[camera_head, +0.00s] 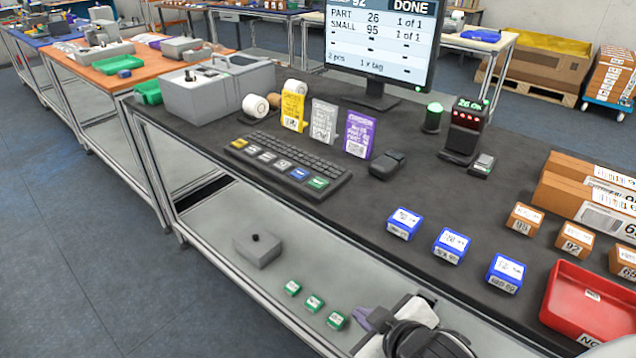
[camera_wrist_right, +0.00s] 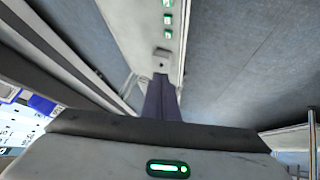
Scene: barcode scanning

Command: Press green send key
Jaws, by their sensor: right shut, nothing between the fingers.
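The black keyboard (camera_head: 285,160) lies on the dark table top, with a row of larger coloured keys along its front edge. The green key (camera_head: 317,183) is at the right end of that row, beside a dark blue key (camera_head: 299,174). My right gripper (camera_head: 365,320) is at the bottom of the head view, well in front of and below the green key in the picture. Its purple fingers are shut and empty; they also show in the right wrist view (camera_wrist_right: 161,95). My left gripper is not in view.
A monitor (camera_head: 378,45) reading DONE stands behind the keyboard. Blue boxes (camera_head: 451,245) and a red tray (camera_head: 592,305) stand to the right. A lower grey shelf (camera_head: 225,220) holds small green boxes (camera_head: 314,303) and a grey box (camera_head: 257,248).

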